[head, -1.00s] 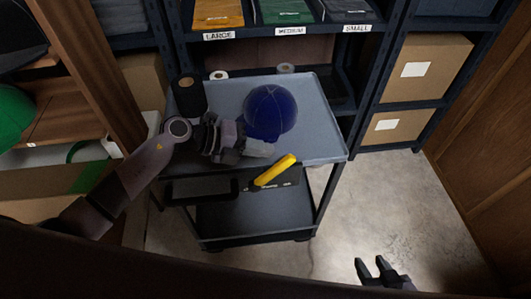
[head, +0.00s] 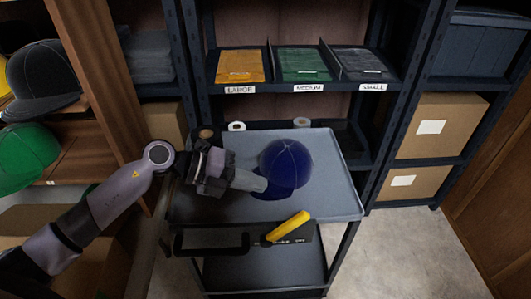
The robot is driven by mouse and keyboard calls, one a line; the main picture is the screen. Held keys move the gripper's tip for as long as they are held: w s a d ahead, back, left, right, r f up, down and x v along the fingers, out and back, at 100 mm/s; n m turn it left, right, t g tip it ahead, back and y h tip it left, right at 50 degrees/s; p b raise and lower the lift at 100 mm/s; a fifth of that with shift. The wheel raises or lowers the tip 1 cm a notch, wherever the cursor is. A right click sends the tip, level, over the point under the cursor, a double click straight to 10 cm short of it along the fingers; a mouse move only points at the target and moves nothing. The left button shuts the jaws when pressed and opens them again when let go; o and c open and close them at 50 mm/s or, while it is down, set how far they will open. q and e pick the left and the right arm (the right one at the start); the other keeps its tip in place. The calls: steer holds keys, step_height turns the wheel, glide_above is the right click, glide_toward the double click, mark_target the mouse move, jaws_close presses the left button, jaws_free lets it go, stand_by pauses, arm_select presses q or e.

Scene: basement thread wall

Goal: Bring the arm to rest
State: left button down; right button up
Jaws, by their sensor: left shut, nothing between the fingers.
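My left arm comes in from the left. Its gripper (head: 252,182) is shut and empty, low over the cart top, just left of a blue cap (head: 285,163). I cannot tell whether the fingertips touch the cap. The cap rests on the grey top of a cart (head: 330,208). My right gripper is not in the head view.
A yellow-handled tool (head: 288,227) sits at the cart's front edge, beside a black handle (head: 210,250). Shelves behind hold orange (head: 240,66), green (head: 301,64) and dark folded stacks. Cardboard boxes (head: 440,125) stand at right. Caps lie on the wooden shelf at left. Floor at right is clear.

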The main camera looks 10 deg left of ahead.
arm_select(q)
steer(key=s+d+r+n+t+h, duration=0.1)
steer(key=s+d+n+t+h, duration=0.25)
steer(key=n+t, duration=0.3)
steer(key=s+a+f+n+t+y, duration=0.25)
steer(key=a+f+n+y, duration=0.25)
steer(key=n, duration=0.4)
steer(key=s+a+f+n+t+y, duration=0.1)
steer(key=a+f+n+t+y, duration=0.25)
steer(key=f+n+y, duration=0.45)
steer(key=s+a+f+n+g, duration=0.3)
steer(key=s+f+n+g, duration=0.2)
steer(key=s, duration=0.6)
step_height(320, 180, down, 3)
steer(key=shift+s+f+n+y, duration=0.15)
steer(key=shift+n+y, duration=0.2)
steer(key=shift+n, duration=0.6)
steer(key=shift+g, duration=0.25)
